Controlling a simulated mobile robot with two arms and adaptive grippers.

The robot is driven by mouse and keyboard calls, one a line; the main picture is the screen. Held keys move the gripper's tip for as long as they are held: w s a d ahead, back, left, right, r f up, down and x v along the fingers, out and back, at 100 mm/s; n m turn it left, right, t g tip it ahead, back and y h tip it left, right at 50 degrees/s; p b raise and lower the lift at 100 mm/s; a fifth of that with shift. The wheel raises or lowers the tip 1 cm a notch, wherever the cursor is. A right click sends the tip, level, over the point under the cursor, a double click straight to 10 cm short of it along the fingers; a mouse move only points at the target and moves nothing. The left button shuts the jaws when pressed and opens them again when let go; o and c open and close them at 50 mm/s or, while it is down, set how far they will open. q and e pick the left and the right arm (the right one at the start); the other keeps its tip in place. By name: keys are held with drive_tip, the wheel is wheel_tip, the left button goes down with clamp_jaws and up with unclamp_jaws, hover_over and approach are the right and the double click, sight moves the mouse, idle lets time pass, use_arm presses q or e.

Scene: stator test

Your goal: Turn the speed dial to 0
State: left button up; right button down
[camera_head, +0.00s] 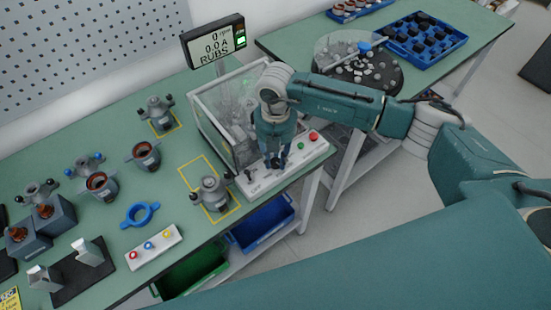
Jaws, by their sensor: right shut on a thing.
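The white control panel (264,185) runs along the front of the clear-walled test box (215,125) at the table's edge. My right gripper (277,163) points down at the middle of this panel, with its fingers shut on the speed dial. The fingers hide most of the dial, so its pointer and marks cannot be read. A red button (313,136) and a green button (300,146) sit to the right of the fingers. My left gripper is not in view.
A grey motor part (212,192) stands in a yellow-outlined square left of the panel. Stator parts, a blue ring (139,214) and a white button box (153,247) lie farther left. A blue bin (262,222) and a green bin (192,270) are below the table.

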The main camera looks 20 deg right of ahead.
drive_tip(key=c, duration=1.4)
unclamp_jaws()
drive_tip(key=shift+d, duration=0.1)
drive_tip(key=shift+c, duration=0.2)
